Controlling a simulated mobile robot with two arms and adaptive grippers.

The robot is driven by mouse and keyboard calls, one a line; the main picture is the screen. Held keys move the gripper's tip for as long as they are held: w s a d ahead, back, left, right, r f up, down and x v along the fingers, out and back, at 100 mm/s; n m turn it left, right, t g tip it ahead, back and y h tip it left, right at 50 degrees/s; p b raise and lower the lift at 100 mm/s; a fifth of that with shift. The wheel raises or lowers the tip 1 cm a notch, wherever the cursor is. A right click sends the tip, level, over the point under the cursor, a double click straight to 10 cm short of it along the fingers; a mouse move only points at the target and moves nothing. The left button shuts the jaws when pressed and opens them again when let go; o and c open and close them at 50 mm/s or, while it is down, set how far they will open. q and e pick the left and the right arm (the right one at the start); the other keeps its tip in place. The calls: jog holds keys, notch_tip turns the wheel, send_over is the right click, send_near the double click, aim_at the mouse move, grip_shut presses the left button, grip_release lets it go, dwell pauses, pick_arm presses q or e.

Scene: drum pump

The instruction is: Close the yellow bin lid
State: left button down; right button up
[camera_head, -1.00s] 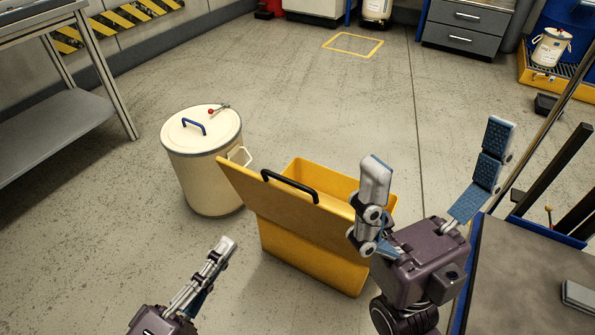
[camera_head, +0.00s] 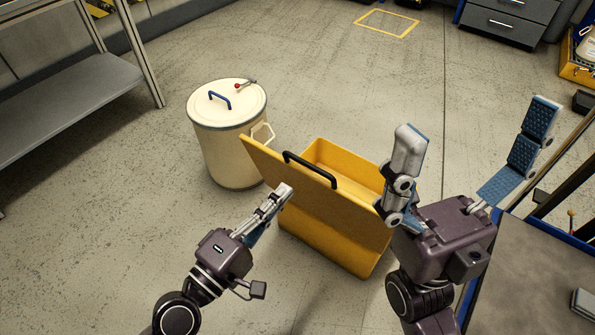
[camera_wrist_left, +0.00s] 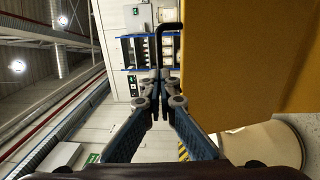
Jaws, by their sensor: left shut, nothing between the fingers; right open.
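The yellow bin (camera_head: 325,235) stands on the floor in the middle of the head view. Its lid (camera_head: 300,185) is open, tilted up on the near side, with a black handle (camera_head: 310,168) along it. My left gripper (camera_head: 282,193) is shut and empty, at the near face of the lid; I cannot tell whether it touches. In the left wrist view the lid (camera_wrist_left: 245,60) fills the upper right, with the handle (camera_wrist_left: 160,45) beyond the closed fingertips (camera_wrist_left: 158,85). My right gripper (camera_head: 470,150) is open and empty, right of the bin, one finger overlapping the bin's right edge in view.
A cream drum (camera_head: 228,150) with a blue-handled lid stands just left of the bin. A grey shelf table (camera_head: 60,110) is at the upper left. A grey-topped cart (camera_head: 535,270) is at the right. The floor behind the bin is clear.

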pick_arm(q)
jog(key=shift+x, duration=2.8)
